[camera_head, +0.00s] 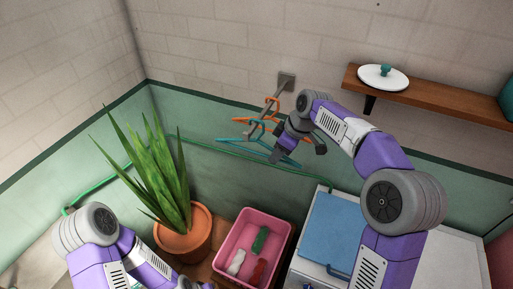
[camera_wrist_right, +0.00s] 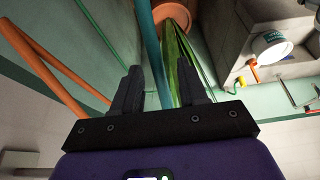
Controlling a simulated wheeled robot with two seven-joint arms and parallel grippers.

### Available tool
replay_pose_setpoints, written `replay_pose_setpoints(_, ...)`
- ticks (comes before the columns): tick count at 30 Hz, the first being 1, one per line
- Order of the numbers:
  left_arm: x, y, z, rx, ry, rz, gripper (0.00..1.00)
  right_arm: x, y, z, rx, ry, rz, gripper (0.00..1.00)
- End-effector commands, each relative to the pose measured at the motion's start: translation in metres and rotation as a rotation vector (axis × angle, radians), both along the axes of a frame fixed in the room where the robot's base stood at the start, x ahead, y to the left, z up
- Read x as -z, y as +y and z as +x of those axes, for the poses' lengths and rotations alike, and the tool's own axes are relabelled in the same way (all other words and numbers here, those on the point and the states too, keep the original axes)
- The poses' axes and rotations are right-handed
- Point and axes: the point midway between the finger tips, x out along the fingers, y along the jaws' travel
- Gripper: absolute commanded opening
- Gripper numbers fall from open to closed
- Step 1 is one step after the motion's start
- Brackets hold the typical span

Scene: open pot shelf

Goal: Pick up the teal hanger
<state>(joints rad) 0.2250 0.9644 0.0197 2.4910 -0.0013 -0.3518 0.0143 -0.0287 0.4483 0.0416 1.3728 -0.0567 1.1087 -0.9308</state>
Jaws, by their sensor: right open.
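The teal hanger (camera_head: 261,148) hangs among orange hangers (camera_head: 258,120) on a wall hook (camera_head: 285,84). My right gripper (camera_head: 299,154) is open beside the teal hanger's right part and hides some of it. In the right wrist view, a teal bar of the hanger (camera_wrist_right: 150,45) runs down between the two open fingers of my right gripper (camera_wrist_right: 160,82); I cannot tell if either finger touches it. Orange hanger bars (camera_wrist_right: 40,65) cross to the left of the fingers.
A potted plant (camera_head: 183,232) with tall leaves stands below and left of the hangers. A pink bin (camera_head: 228,248) holds small items. A wooden shelf (camera_head: 440,99) bears a white lid (camera_head: 383,79). A blue panel (camera_head: 333,232) lies at the lower right. A green hose runs along the wall.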

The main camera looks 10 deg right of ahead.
Motion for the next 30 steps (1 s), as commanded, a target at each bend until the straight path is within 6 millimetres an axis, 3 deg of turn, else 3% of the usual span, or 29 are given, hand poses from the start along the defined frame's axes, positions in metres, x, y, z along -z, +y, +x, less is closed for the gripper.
replay_pose_setpoints(10,0.0005,0.0,0.0003,0.0,-0.001,0.0,0.0,0.0073,0.0029,0.0021,0.0,-0.001,0.0,0.41)
replay_pose_setpoints(18,0.0005,0.0,0.0003,0.0,-0.001,0.0,0.0,0.0072,0.0028,0.002,0.0,-0.001,0.0,0.0)
replay_pose_setpoints(30,0.0001,-0.0001,0.0002,0.0,0.0,0.0,0.0,0.0042,0.0029,0.0022,0.001,-0.003,0.001,0.0)
